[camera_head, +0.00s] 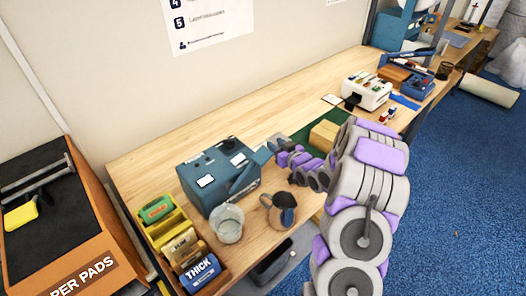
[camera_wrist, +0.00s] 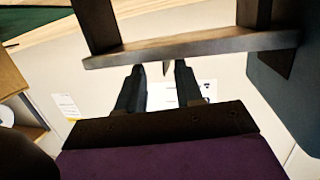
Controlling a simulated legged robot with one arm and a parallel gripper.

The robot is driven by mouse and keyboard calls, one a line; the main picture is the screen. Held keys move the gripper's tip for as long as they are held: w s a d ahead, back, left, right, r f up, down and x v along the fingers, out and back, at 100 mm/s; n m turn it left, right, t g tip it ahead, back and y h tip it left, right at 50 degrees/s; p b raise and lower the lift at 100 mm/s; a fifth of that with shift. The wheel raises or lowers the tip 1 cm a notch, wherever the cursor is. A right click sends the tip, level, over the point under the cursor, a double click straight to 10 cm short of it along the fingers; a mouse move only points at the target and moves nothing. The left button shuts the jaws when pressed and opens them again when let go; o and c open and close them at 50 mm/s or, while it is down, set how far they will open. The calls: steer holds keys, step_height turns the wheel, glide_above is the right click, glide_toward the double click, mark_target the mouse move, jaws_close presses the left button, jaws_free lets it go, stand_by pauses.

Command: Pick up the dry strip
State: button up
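I cannot clearly pick out the dry strip in either view. A teal machine (camera_head: 218,178) with white labels stands on the bench, and a teal surface also shows at the right of the wrist view (camera_wrist: 290,95). My gripper (camera_wrist: 158,72) has its two dark fingers apart. A small, thin, pale brown pointed piece (camera_wrist: 167,70) shows between the fingertips below a dark bar (camera_wrist: 190,47); I cannot tell what it is or whether it is touched. In the head view my gripper (camera_head: 270,150) is beside the machine's right end, its fingertips too small to judge.
A glass beaker (camera_head: 229,224), a jug (camera_head: 279,211) and a box of coloured packs (camera_head: 178,240) stand in front of the machine. A cardboard box (camera_head: 324,135) sits on a green mat behind my arm. A white device (camera_head: 367,92) stands farther along the wooden bench (camera_head: 270,122).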

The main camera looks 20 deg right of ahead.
steer(key=shift+a+r, duration=0.1)
steer(key=shift+a, duration=0.5)
steer(key=shift+c, duration=1.4)
steer(key=shift+a, duration=0.1)
steer(key=c, duration=0.3)
jaws_close()
steer(key=shift+d, duration=0.6)
steer(key=shift+a, duration=0.35)
